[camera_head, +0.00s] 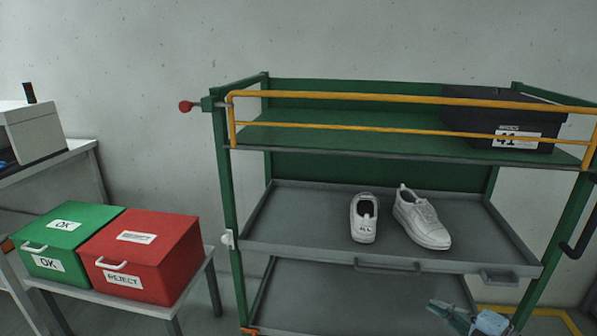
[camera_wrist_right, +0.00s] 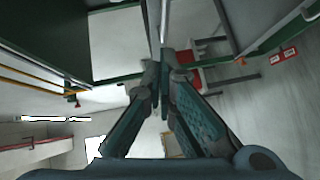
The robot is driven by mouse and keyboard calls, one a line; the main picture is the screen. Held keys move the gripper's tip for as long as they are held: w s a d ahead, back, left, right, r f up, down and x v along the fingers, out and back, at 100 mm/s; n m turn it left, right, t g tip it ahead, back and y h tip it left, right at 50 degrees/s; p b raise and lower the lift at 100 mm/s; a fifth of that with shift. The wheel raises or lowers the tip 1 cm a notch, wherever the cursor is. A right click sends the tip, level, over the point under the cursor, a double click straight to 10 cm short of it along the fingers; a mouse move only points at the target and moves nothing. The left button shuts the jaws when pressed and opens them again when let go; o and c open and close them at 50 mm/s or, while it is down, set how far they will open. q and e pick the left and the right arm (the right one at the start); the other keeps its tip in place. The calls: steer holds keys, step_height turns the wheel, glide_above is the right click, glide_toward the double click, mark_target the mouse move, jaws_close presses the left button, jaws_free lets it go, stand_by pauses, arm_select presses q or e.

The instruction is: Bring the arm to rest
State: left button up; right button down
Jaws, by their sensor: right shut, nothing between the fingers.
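My right gripper (camera_head: 452,313) shows at the bottom right of the head view, low in front of the shelf rack. In the right wrist view its two fingers (camera_wrist_right: 165,62) meet at the tips, shut with nothing between them. My left gripper is in neither view.
A green rack with a yellow rail (camera_head: 400,99) holds a black box (camera_head: 470,112) marked 41 on top. Two white shoes (camera_head: 364,218) (camera_head: 422,220) stand on its grey tray (camera_head: 310,220). A green OK box (camera_head: 75,230) and a red REJECT box (camera_head: 150,250) sit on a side table at left.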

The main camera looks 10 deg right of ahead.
steer(key=s+d+f+m+g+h+p, duration=0.1)
steer(key=s+d+f+m+h+p, duration=0.15)
steer(key=d+f+m+h, duration=0.7)
steer(key=s+a+f+m+g+h+p, duration=0.1)
steer(key=s+a+f+m+g+p, duration=0.15)
steer(key=s+f+m+g, duration=0.7)
steer(key=s+a+f+p, duration=0.2)
steer(key=s+a+f, duration=0.35)
steer(key=s, duration=0.35)
steer(key=s+a+f+p, duration=0.1)
steer(key=s+a+f, duration=0.3)
steer(key=s+f, duration=0.3)
steer(key=s+a+m+g+y+p, duration=0.1)
steer(key=s+a+g+y+p, duration=0.2)
steer(key=s+a, duration=1.1)
steer(key=shift+s+a+f+m, duration=0.2)
steer(key=shift+a+m, duration=0.2)
steer(key=shift+a, duration=0.25)
